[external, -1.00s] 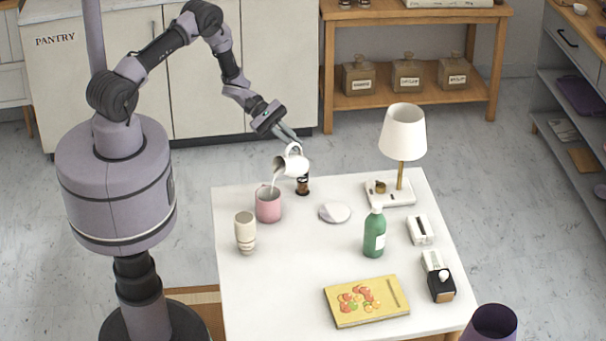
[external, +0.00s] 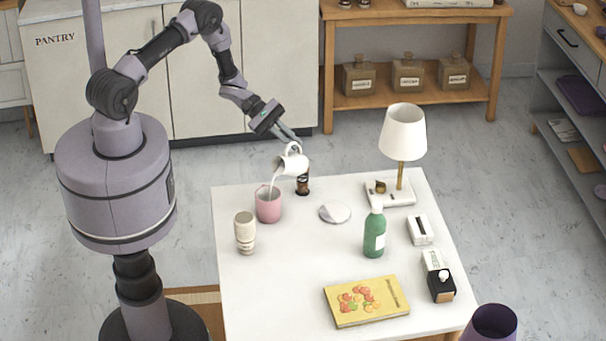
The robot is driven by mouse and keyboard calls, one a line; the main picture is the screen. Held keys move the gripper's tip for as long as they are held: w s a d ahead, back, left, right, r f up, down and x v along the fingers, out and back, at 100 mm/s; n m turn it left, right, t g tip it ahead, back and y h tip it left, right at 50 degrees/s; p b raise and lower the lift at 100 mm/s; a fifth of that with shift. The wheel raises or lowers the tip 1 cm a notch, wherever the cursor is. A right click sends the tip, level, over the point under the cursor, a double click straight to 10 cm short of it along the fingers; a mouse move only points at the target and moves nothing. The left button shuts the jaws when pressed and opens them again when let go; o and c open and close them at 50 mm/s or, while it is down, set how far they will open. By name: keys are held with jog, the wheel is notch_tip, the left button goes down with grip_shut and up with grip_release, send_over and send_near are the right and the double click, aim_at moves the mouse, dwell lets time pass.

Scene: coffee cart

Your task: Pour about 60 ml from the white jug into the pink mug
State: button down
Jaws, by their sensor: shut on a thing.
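The white jug (external: 291,162) is held in the air by my gripper (external: 293,144), which is shut on it at its handle side. The jug is tilted down to the left, and a thin white stream runs from its lip. The stream goes down into the pink mug (external: 268,207), which stands upright at the far left of the white table (external: 300,270). The level of liquid inside the mug cannot be made out.
A dark brown jar (external: 303,186) stands just below the jug. A cream cup (external: 245,232) is in front of the mug. A round white disc (external: 335,213), green bottle (external: 374,235), lamp (external: 403,135) and yellow book (external: 366,302) are farther right or nearer. The front left of the table is bare.

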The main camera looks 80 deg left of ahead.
jog(key=shift+s+d+r+m+p, duration=0.1)
jog(key=shift+s+r+m+p, duration=0.15)
jog(key=shift+r+m+p, duration=0.1)
dwell(0.5)
jog(key=shift+s+d+f+m+t+b, duration=0.35)
jog(key=shift+s+d+f+t+b, duration=0.15)
jog(key=shift+s+f+b, duration=0.45)
jog(key=shift+w+r, duration=0.2)
jog(key=shift+r, duration=0.25)
jog(key=shift+w+a+r+n+g+p, duration=0.25)
jog(key=shift+w+a+r+p, duration=0.1)
jog(key=shift+w+p, duration=0.2)
jog(key=shift+w+a+r+n+g+p, duration=0.15)
jog(key=shift+w+a+r+n+p, duration=0.15)
jog(key=shift+w+p, duration=0.2)
jog(key=shift+w+a+f+n+g+h+b, duration=0.15)
jog(key=shift+w+f+n+g+b, duration=0.1)
jog(key=shift+f+b, duration=0.3)
jog(key=shift+w+a+f+n+g+h+b, duration=0.1)
jog(key=shift+w+f+n+g+h+b, duration=0.1)
jog(key=shift+f+b, duration=0.3)
jog(key=shift+w+a+r+n+g+h, duration=0.15)
jog(key=shift+w+r+n+g+h, duration=0.15)
jog(key=shift+n+g, duration=0.25)
jog(key=shift+w+a+f+n+g+b, duration=0.15)
jog(key=shift+w+n+g+b, duration=0.2)
jog(key=shift+n+b, duration=0.2)
jog(key=shift+h, duration=0.25)
